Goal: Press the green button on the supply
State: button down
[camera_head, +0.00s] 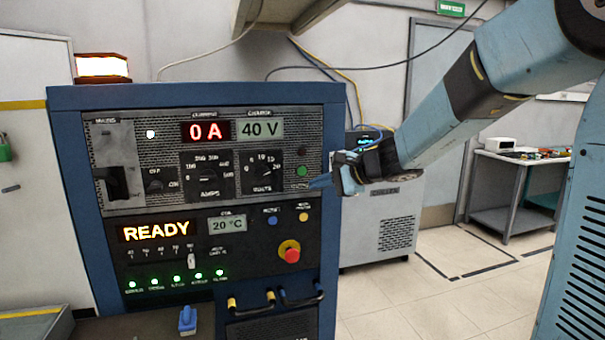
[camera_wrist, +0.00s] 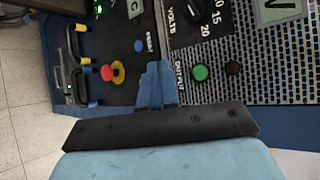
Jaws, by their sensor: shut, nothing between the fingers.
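The supply (camera_head: 130,215) is a blue-framed cabinet with a dark panel. Its displays read 0 A, 40 V, READY and 20 °C. The green button (camera_head: 302,171) is at the right of the upper panel, below a dark red button (camera_head: 301,151). In the wrist view the green button (camera_wrist: 200,73) sits near the word OUTPUT, with the dark red button (camera_wrist: 232,67) to its right. My gripper (camera_head: 318,181) is shut and empty, just right of and slightly below the green button. In the wrist view its fingertips (camera_wrist: 155,82) are left of the button, apart from it.
A red emergency knob (camera_head: 289,251) on a yellow ring and a blue button (camera_head: 272,219) are on the lower panel. A grey chiller cabinet (camera_head: 385,225) stands behind my gripper. Open floor lies at the right.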

jog(key=shift+w, duration=0.1)
jog(key=shift+w+a, duration=0.4)
jog(key=shift+w, duration=1)
jog(key=shift+w+a, duration=0.4)
jog(key=shift+w, duration=0.95)
jog(key=shift+w+a, duration=0.4)
jog(key=shift+w, duration=1)
jog(key=shift+w, duration=0.1)
jog(key=shift+w+a+r, duration=0.1)
jog(key=shift+w+a, duration=0.05)
jog(key=shift+w, duration=0.1)
jog(key=shift+w+a, duration=0.1)
jog(key=shift+w, duration=0.25)
jog(key=shift+s, duration=0.2)
jog(key=shift+s+d, duration=0.25)
jog(key=shift+s, duration=0.35)
jog(key=shift+s+d, duration=0.25)
jog(key=shift+s, duration=0.55)
jog(key=shift+s+d, duration=0.2)
jog(key=shift+s, duration=0.6)
jog(key=shift+s+d, duration=0.25)
jog(key=shift+s, duration=0.55)
